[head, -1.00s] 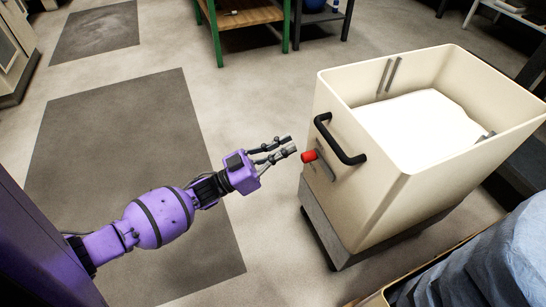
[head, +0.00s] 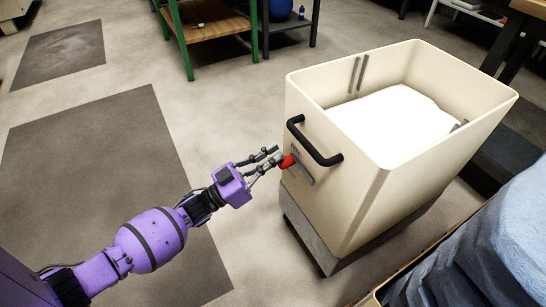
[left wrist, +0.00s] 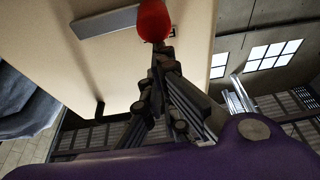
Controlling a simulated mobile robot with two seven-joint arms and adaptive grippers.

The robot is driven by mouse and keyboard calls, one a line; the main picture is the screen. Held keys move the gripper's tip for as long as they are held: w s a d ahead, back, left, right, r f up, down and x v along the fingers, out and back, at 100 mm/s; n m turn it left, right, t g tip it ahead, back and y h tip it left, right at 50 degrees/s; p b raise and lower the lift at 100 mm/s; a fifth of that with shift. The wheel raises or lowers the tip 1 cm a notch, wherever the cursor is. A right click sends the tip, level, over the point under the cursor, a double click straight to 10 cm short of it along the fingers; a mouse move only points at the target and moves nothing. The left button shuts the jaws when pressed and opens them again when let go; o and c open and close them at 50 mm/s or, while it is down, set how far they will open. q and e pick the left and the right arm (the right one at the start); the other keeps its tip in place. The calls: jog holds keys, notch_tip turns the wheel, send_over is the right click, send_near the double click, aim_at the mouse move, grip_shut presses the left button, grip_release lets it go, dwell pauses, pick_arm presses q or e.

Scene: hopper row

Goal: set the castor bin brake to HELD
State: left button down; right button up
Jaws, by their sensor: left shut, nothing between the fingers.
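The cream castor bin (head: 362,205) stands right of centre in the head view, with a black handle (head: 314,142) on its near-left face. Below the handle is a grey brake lever (head: 303,174) with a red knob (head: 287,161), slanting down to the right from the knob. In the left wrist view, the red knob (left wrist: 153,20) and grey lever (left wrist: 104,20) show at the top. My left gripper (head: 279,154) is shut and empty, its fingertips right by the knob. In the left wrist view its fingertips (left wrist: 165,57) lie just below the knob; contact is unclear. My right gripper is not in view.
White material (head: 388,120) lies inside the bin. A container with blue cloth (head: 490,245) is at the lower right. A green-legged bench (head: 212,28) stands at the back. The floor left of the bin is clear, with dark mats (head: 95,185).

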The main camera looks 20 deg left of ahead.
pick_arm(q)
jog(key=shift+f, duration=0.1)
notch_tip(320, 180, down, 9)
jog(key=n+t+y+p, duration=0.1)
jog(key=n+y, duration=0.5)
jog(key=n, duration=1)
jog(key=shift+f, duration=0.2)
